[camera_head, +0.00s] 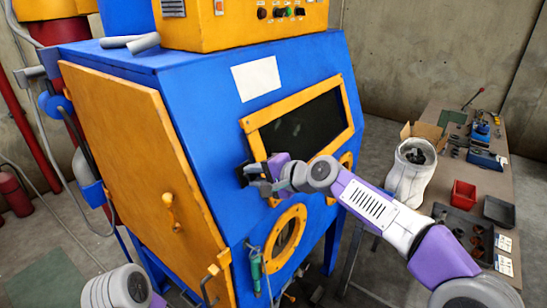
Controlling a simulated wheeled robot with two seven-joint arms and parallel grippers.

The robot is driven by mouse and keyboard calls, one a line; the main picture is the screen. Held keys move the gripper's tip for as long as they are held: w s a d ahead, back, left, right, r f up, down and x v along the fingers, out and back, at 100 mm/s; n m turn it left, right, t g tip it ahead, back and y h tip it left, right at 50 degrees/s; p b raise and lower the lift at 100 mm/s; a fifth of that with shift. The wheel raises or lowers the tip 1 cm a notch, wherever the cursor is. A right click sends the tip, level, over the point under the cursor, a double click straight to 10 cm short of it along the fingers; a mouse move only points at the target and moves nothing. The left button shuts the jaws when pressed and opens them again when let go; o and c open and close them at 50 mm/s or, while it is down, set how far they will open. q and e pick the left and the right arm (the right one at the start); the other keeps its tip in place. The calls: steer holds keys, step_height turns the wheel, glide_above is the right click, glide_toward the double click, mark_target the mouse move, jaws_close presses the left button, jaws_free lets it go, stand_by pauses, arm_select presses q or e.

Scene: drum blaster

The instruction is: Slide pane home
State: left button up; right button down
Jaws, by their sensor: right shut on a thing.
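The dark window pane (300,128) shows inside the orange window frame (335,88) on the sloping front of the blue blast cabinet (215,108). My right gripper (257,180) is at the lower left corner of that frame, its fingers close against the cabinet front. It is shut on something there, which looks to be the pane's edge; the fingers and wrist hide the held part. The pane's lower left corner is hidden behind my gripper. My left gripper is out of view; only a grey part of my arm shows at the bottom left.
An orange side door (130,150) with a handle is on the cabinet's left. Round orange glove ports (287,235) lie below the window. A green-handled tool (255,268) hangs beside one.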

steer(key=shift+w+d+r, duration=0.1)
steer(key=w+d+p, duration=0.1)
steer(key=w+d, duration=0.1)
steer(key=w, duration=0.1)
steer(key=shift+d+p, duration=0.25)
steer(key=shift+p, duration=0.1)
stand_by(0.4)
steer(key=c, duration=0.8)
jaws_free()
